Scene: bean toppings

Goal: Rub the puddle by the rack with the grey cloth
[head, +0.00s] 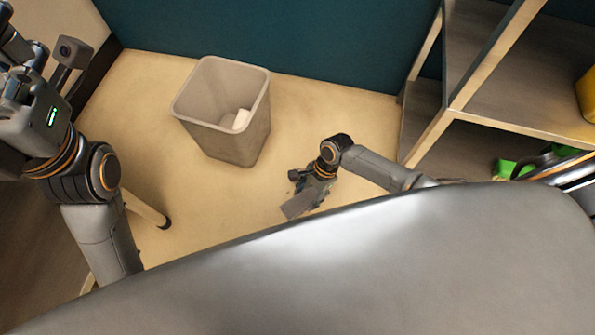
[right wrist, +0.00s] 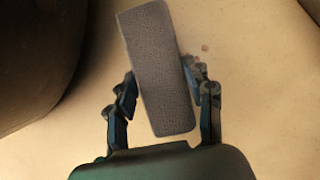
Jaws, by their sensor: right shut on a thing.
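The grey cloth (head: 299,204) is a flat dark-grey piece on the pale floor, left of the wooden rack (head: 432,137). My right gripper (head: 311,188) is shut on it from above. In the right wrist view the cloth (right wrist: 160,75) is a long, slightly tilted strip between the two fingers.
A beige bin (head: 222,140) with pale items inside stands behind and left of the cloth. The rack's shelves hold a green thing (head: 510,168) and a yellow thing (head: 588,95). A light wooden leg (head: 145,208) stands at the left. Floor between bin and rack is clear.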

